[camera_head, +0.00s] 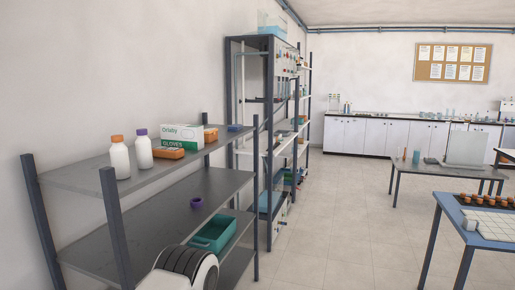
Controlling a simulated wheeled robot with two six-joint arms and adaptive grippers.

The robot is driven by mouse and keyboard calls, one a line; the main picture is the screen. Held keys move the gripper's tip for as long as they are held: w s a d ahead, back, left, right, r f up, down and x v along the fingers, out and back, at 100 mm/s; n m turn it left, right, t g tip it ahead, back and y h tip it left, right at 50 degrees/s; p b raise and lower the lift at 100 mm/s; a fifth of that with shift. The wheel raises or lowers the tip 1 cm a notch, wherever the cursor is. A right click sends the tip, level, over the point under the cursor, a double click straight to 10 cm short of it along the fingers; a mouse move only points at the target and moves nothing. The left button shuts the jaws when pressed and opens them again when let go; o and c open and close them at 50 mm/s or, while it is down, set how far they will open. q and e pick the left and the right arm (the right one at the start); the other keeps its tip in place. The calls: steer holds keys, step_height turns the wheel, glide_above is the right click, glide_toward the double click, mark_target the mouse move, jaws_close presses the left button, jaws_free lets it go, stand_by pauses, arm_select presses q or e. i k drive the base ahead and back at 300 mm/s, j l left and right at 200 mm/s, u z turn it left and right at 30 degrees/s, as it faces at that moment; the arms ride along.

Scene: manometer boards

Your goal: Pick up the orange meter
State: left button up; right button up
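Two orange items lie on the top board of the near shelf: a low orange box-like thing (167,153) in front of the glove box, and another orange block (210,134) behind it to the right. I cannot tell from here whether either is a meter. Several small orange pieces (481,200) sit in a dark rack on the blue table at the right, too small to identify. Neither of my grippers is in view.
The near metal shelf (200,188) stands along the left wall, with two white bottles (119,158), a glove box (182,137), a purple cup (196,202) and a teal bin (212,232). A grey table (440,172) stands at the right. The middle floor (325,225) is clear.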

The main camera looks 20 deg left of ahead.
mark_target(173, 153)
steer(key=i+l, duration=0.15)
steer(key=i, duration=0.65)
steer(key=i+l, duration=0.15)
steer(key=i, duration=0.65)
steer(key=i+l+u, duration=0.15)
steer(key=i+u, duration=0.3)
steer(key=i+l+u, duration=0.2)
steer(key=u, duration=0.2)
steer(key=i+l+u, duration=0.55)
steer(key=l+u, duration=0.3)
steer(key=i+l+u, duration=0.15)
steer(key=l+u, duration=0.3)
